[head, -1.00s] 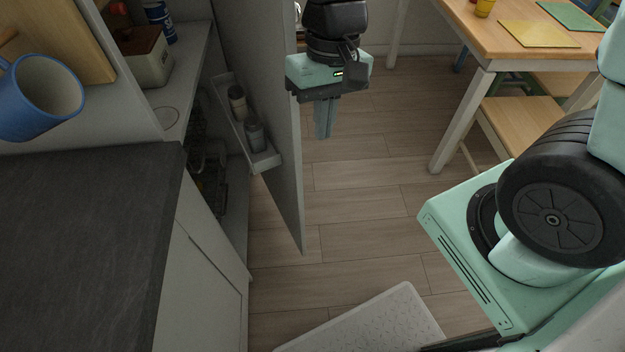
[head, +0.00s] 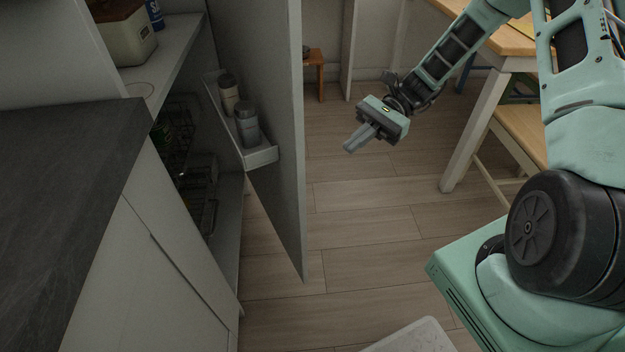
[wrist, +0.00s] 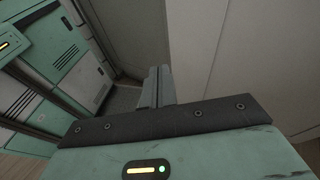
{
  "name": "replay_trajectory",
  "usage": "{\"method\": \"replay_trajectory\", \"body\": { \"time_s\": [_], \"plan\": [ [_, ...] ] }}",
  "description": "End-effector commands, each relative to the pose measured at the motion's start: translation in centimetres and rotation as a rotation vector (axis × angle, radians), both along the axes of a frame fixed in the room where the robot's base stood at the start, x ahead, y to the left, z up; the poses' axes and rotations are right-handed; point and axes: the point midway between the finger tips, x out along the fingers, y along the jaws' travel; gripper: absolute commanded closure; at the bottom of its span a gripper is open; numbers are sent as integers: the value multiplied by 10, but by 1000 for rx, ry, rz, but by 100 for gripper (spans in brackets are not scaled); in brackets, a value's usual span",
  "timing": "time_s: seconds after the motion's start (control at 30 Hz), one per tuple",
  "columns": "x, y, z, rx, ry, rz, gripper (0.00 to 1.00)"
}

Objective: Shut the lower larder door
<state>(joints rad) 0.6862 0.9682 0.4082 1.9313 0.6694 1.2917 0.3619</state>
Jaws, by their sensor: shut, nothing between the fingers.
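The lower larder door (head: 287,130) stands wide open in the head view, a grey panel seen nearly edge-on. Its inner face carries a small rack with two jars, and its outer face is turned to the right. My gripper (head: 351,147) is right of the door, on its outer side, with a clear gap over the floor between them. The fingers are shut together and empty, pointing down-left towards the door. In the wrist view the shut fingers (wrist: 157,88) point up in front of pale flat panels; I cannot tell which of these is the door.
The larder (head: 200,150) with wire baskets lies left of the door. The dark worktop (head: 60,170) is in the left foreground. A wooden table (head: 485,100) and bench stand at the right. A white mat (head: 415,338) lies at the bottom. The floor between is clear.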

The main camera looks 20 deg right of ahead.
Motion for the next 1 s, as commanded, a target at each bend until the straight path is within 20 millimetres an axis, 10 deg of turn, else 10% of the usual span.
{"method": "replay_trajectory", "body": {
  "time_s": [0.37, 1.0],
  "plan": [
    [26, -45, -40, 242, 132, -227, 100],
    [17, 68, -41, 238, 132, -223, 100]
  ]
}}
